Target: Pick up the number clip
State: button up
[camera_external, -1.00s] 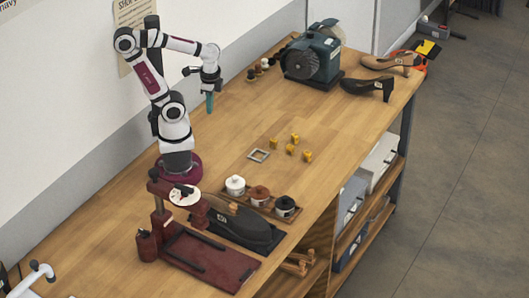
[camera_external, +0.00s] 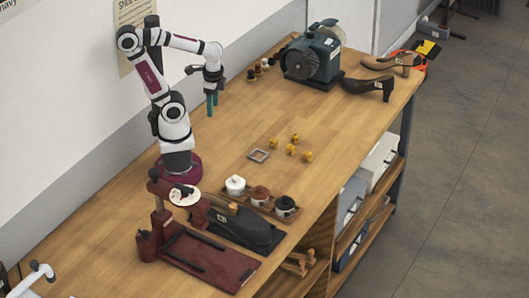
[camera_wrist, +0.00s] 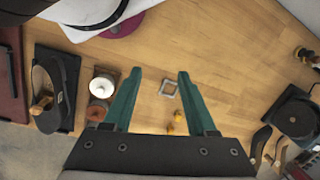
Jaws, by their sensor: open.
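Several small yellow pieces (camera_external: 290,149) lie loosely grouped on the wooden bench; I cannot read a number on any of them, so I cannot tell which is the number clip. A square grey frame (camera_external: 258,155) lies flat just left of them. My gripper (camera_external: 211,107), with teal fingers, hangs pointing down above the bench, to the upper left of the yellow pieces. In the wrist view, my open, empty gripper (camera_wrist: 160,75) has the grey frame (camera_wrist: 168,88) between its fingers' lines of sight, with yellow pieces (camera_wrist: 178,117) partly hidden below.
A grinding machine (camera_external: 312,60) and two shoes (camera_external: 368,86) are at the far end. The bench around the yellow pieces is clear.

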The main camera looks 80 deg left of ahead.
jog(key=w+d+r+m, duration=0.1)
jog(key=w+r, duration=0.1)
jog(key=w, duration=0.9)
jog(key=m+h, duration=0.2)
send_over(307, 152)
notch_tip(307, 152, down, 9)
notch_tip(307, 152, down, 15)
grip_shut()
